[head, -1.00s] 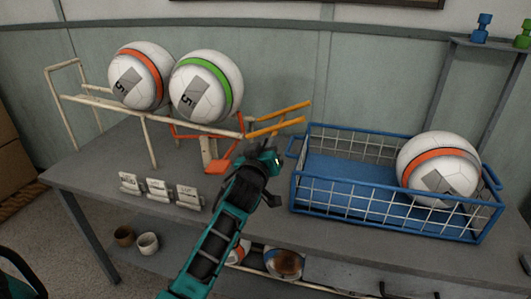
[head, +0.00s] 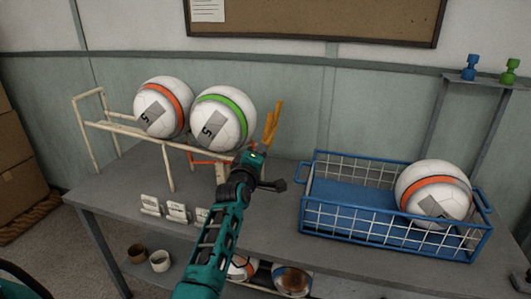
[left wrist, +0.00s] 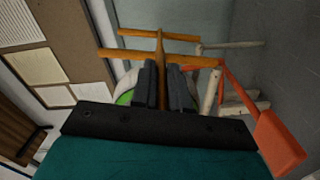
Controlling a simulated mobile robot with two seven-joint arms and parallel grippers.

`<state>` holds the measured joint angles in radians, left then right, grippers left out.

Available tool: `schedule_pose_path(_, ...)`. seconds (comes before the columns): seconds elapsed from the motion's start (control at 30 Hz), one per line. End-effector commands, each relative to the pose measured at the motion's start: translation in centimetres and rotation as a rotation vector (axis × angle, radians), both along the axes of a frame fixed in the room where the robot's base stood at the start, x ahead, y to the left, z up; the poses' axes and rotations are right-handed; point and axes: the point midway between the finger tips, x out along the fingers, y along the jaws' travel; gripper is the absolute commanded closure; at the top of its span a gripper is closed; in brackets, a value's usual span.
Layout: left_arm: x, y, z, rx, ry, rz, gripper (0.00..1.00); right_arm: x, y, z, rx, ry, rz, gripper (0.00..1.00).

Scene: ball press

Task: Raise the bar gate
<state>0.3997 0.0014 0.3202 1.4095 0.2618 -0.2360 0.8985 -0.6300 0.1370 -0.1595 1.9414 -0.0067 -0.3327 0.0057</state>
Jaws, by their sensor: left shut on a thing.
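The bar gate (head: 272,124) is a pair of yellow-orange bars at the right end of the cream ball rack (head: 105,126). It stands steeply upward, close to the green-striped ball (head: 223,118). My left gripper (head: 258,152) is at the gate's lower part, its fingertips mostly hidden behind my wrist in the head view. In the left wrist view the dark fingers (left wrist: 166,72) are shut on an orange bar of the gate (left wrist: 160,42). An orange-striped ball (head: 162,107) sits beside the green-striped one on the rack. My right gripper is not in view.
A blue wire basket (head: 325,215) holds another orange-striped ball (head: 433,193) to the right. An orange-red plate (left wrist: 278,140) hangs beside the gate. Small white cards (head: 150,205) stand on the table front. A shelf (head: 485,80) rises at far right.

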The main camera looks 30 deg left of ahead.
Motion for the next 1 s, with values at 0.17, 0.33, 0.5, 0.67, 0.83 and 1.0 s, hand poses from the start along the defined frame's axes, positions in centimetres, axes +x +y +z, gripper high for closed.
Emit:
schedule_pose_path(0.17, -0.2, 0.8, 0.4, -0.081, -0.022, 0.001, 1.00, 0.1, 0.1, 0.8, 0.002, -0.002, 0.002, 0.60)
schedule_pose_path(0.33, -0.3, 1.2, 0.4, -0.125, -0.033, 0.001, 1.00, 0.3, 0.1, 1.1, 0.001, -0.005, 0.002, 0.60)
schedule_pose_path(0.5, -0.3, 1.4, 0.4, -0.144, -0.037, 0.001, 1.00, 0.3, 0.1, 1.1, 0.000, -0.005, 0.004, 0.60)
schedule_pose_path(0.67, -0.3, 1.5, 0.4, -0.146, -0.038, 0.001, 1.00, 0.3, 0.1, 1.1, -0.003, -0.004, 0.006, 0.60)
schedule_pose_path(0.83, -0.3, 1.5, 0.5, -0.145, -0.038, 0.002, 1.00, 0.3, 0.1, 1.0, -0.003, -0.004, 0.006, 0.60)
schedule_pose_path(1.0, -0.3, 1.5, 0.4, -0.145, -0.037, 0.001, 0.72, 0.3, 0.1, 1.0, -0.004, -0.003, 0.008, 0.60)
